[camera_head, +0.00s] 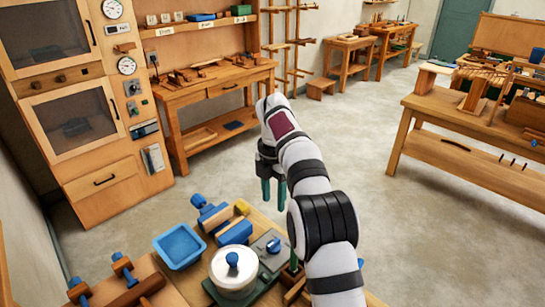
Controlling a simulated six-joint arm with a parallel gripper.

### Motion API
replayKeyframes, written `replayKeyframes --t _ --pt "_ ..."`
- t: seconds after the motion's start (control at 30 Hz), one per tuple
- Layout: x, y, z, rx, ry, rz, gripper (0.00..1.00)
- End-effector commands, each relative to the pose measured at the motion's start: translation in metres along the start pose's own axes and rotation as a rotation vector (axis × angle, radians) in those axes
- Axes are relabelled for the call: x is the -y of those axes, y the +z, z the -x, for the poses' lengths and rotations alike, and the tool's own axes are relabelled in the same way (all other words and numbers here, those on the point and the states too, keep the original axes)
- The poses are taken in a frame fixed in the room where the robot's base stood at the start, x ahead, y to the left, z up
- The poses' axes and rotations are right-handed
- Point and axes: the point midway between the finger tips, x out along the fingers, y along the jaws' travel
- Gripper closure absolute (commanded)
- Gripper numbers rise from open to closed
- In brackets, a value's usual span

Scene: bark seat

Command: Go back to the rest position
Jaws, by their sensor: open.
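My gripper (273,197) hangs from the end of my white and black arm, with its two teal fingers pointing down. The fingers are a little apart and nothing shows between them. In the picture it is just beyond the far edge of the small wooden bench (190,278), over the grey floor. My arm reaches up from the lower right and covers part of the bench's right side.
On the bench are a blue tray (180,246), a round lidded pot (233,271) with a blue knob, a blue clamp-like tool (230,226) and a grey plate (273,250). A wooden cabinet (95,190) stands left, workbenches behind and right. Open floor (350,150) lies between.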

Motion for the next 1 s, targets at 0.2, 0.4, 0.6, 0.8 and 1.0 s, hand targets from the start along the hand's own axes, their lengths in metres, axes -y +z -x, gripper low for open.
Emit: replayKeyframes --t 0.2,0.4,0.6,0.8,1.0 --pt "0.058 -0.028 0.05 -0.029 0.009 -0.547 0.53" --pt "0.192 -0.122 0.076 -0.106 -0.023 -1.671 0.53" --pt "0.289 -0.213 0.033 -0.159 -0.108 -2.551 0.53" --pt "0.317 -0.242 0.008 -0.169 -0.155 -2.845 0.53" --pt "0.317 -0.243 0.008 -0.167 -0.158 -2.848 0.53"
